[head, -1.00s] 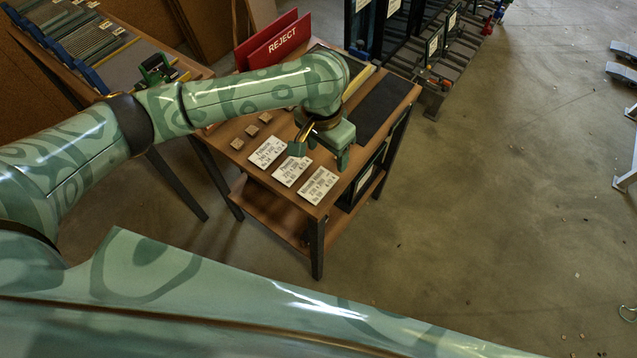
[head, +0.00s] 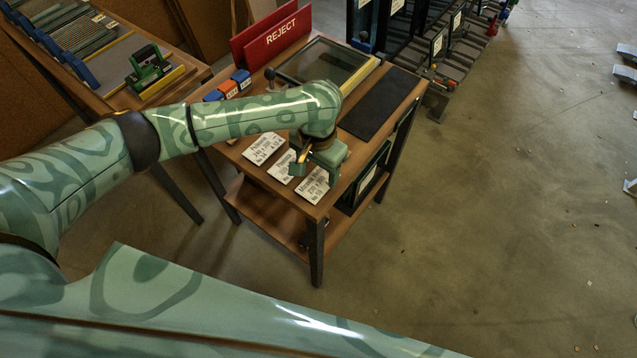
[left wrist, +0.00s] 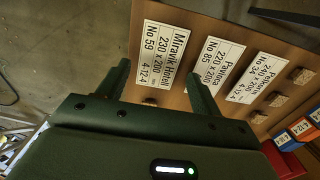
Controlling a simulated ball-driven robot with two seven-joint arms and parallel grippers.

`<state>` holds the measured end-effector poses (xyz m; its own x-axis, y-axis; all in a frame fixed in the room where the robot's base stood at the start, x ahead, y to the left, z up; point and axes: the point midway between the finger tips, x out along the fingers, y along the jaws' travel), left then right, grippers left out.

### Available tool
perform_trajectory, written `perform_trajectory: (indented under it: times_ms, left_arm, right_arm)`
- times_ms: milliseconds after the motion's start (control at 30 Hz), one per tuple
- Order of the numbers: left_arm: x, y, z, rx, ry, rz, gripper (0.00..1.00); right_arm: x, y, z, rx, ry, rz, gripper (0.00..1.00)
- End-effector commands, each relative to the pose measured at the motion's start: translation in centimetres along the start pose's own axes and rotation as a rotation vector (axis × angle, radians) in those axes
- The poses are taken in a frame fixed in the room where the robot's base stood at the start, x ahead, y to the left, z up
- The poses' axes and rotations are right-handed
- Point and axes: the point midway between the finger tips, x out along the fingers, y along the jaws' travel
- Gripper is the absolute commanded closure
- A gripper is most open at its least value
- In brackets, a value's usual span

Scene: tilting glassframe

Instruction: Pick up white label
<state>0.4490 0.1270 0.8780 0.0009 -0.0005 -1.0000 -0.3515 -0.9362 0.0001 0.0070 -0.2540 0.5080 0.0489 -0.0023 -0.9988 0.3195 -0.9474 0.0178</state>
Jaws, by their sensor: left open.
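Three white printed labels lie in a row on the wooden table top: the far label (head: 262,148), the middle label (head: 280,169) and the near label (head: 312,188). My left gripper (head: 315,173) is open above the near and middle labels and partly covers them. In the left wrist view its fingers (left wrist: 157,76) are apart and empty, with the near label, "Miravik Hotel" (left wrist: 164,52), ahead between and beyond them. The middle label, "Pavlora" (left wrist: 217,66), and the far label, "Pelorim" (left wrist: 254,78), lie to the right. My right gripper is not in view.
Small brown blocks (left wrist: 280,101) and blue and orange boxes (head: 234,84) sit behind the labels. Red REJECT panels (head: 276,40), a framed pane (head: 325,62) and a dark mat (head: 380,104) occupy the back and right of the table. Open floor lies right.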

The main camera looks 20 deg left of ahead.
Motion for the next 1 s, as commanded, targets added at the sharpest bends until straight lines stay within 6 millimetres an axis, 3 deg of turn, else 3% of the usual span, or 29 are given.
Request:
perform_trajectory:
  times_ms: [33, 133, 367, 500, 867, 1000]
  left_arm:
    - [1.8, 0.1, 0.0, 0.000, -0.005, 0.002, 0.35]
    - [3.2, 0.1, 0.0, 0.000, -0.003, 0.001, 0.35]
    - [3.1, 0.1, 0.0, 0.000, 0.002, -0.001, 0.35]
    - [3.0, 0.1, 0.0, 0.000, 0.001, -0.001, 0.67]
    - [3.0, 0.1, 0.0, 0.000, 0.001, -0.001, 0.68]
    - [2.2, 0.0, 0.0, 0.001, 0.002, -0.002, 0.68]
  right_arm:
    - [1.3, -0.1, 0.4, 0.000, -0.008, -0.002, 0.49]
    - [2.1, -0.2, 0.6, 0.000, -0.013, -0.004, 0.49]
    - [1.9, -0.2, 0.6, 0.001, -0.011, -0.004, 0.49]
    - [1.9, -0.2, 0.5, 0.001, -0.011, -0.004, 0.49]
    - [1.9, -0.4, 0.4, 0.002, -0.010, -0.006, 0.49]
    - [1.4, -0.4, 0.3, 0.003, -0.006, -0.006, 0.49]
